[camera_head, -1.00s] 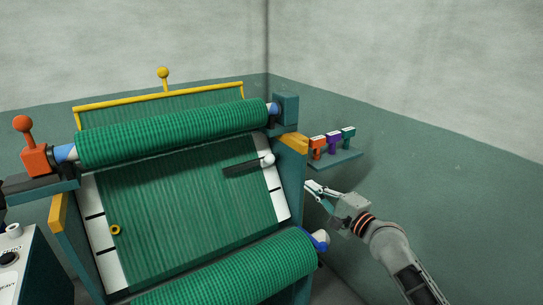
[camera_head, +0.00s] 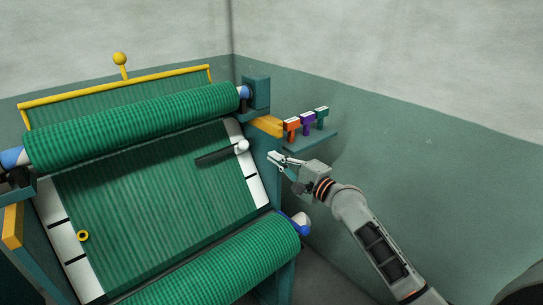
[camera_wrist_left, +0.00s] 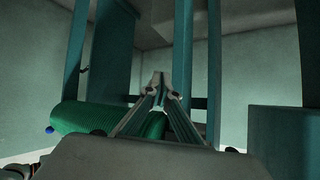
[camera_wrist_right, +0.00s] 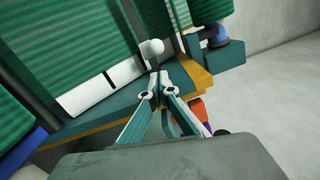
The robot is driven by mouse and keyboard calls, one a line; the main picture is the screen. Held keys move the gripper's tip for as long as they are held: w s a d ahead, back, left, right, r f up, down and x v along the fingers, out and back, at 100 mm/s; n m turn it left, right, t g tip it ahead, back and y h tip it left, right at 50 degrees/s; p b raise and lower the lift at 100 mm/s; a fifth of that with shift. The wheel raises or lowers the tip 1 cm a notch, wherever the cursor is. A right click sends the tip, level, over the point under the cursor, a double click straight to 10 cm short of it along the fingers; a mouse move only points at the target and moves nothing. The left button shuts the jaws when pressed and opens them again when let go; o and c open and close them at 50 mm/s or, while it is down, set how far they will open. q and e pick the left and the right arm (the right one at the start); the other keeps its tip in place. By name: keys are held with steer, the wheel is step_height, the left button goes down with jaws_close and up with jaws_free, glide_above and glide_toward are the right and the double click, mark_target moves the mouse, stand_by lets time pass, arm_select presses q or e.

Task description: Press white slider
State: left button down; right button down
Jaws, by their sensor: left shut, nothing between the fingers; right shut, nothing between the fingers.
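The white slider knob (camera_head: 242,146) sits at the right end of a dark bar (camera_head: 215,157) across the green net panel, by the white strip at the panel's right edge. The knob also shows in the right wrist view (camera_wrist_right: 155,47), just beyond my fingertips there. My right gripper (camera_head: 271,157) is shut and empty, to the right of the knob and slightly lower in the head view, with a gap between them. My left gripper (camera_wrist_left: 158,77) is shut and empty; it shows only in its own wrist view, facing teal posts and a green roll.
Green net rolls lie above (camera_head: 140,125) and below (camera_head: 225,265) the panel. A teal side frame with a yellow-orange block (camera_head: 266,125) stands near my right gripper. A wall shelf (camera_head: 312,141) holds orange, purple and green handled items.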

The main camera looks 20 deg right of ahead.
mark_target(243, 147)
arm_select(q)
steer(key=shift+w+d+r+b, duration=0.2)
steer(key=shift+w+r+b, duration=0.05)
steer(key=shift+w+b, duration=0.05)
arm_select(e)
steer(key=x, duration=0.8)
steer(key=shift+w+a, duration=0.1)
steer(key=shift+w, duration=0.05)
